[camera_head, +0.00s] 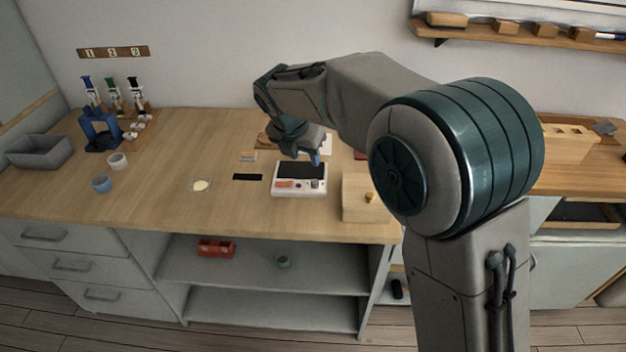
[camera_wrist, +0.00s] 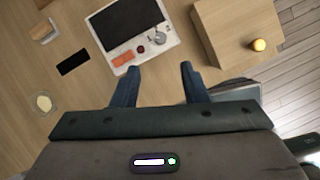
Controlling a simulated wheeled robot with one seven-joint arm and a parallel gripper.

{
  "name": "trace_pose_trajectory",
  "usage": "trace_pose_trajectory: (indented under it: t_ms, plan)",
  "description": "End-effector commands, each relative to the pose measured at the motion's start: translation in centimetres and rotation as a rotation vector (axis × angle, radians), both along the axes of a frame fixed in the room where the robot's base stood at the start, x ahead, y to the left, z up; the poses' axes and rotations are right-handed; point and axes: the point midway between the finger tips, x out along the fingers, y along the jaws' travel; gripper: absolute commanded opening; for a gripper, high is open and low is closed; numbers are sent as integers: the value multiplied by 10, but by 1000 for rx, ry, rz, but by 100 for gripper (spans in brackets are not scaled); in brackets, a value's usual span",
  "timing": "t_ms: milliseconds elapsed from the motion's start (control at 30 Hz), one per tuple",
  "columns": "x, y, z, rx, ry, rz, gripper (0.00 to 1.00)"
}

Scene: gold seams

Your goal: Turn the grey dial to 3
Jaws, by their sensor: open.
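The grey dial (camera_wrist: 158,38) sits on a white device (camera_wrist: 147,50) in the wrist view. The device has a dark panel (camera_wrist: 130,22) and an orange-red part (camera_wrist: 123,59) beside the dial. In the head view, the white device (camera_head: 299,189) lies on the wooden counter, with the dial (camera_head: 316,183) small at its right front. Any markings around the dial are too small to read. My gripper (camera_wrist: 156,70) is open, its two blue fingers apart with nothing between them. In the head view my gripper (camera_head: 305,158) is above the device, apart from the dial.
A wooden box (camera_wrist: 232,35) with a yellow-orange knob (camera_wrist: 259,45) stands right of the device. A black strip (camera_head: 247,177) and a pale dish (camera_head: 201,185) lie to its left. A grey bin (camera_head: 40,151) is far left. The counter's front middle is clear.

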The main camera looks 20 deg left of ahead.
Motion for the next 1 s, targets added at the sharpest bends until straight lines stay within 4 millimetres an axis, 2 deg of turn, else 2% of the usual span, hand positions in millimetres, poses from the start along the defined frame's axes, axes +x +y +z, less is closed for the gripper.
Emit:
trace_pose_trajectory:
  t_ms: [300, 500, 700, 1000]
  plan:
    - [24, -5, -62, -2, 4, -3, 40]
    - [38, -7, -95, -2, 2, -4, 40]
    - [45, -8, -113, 1, 2, -5, 40]
    - [47, -9, -116, 2, 1, -5, 40]
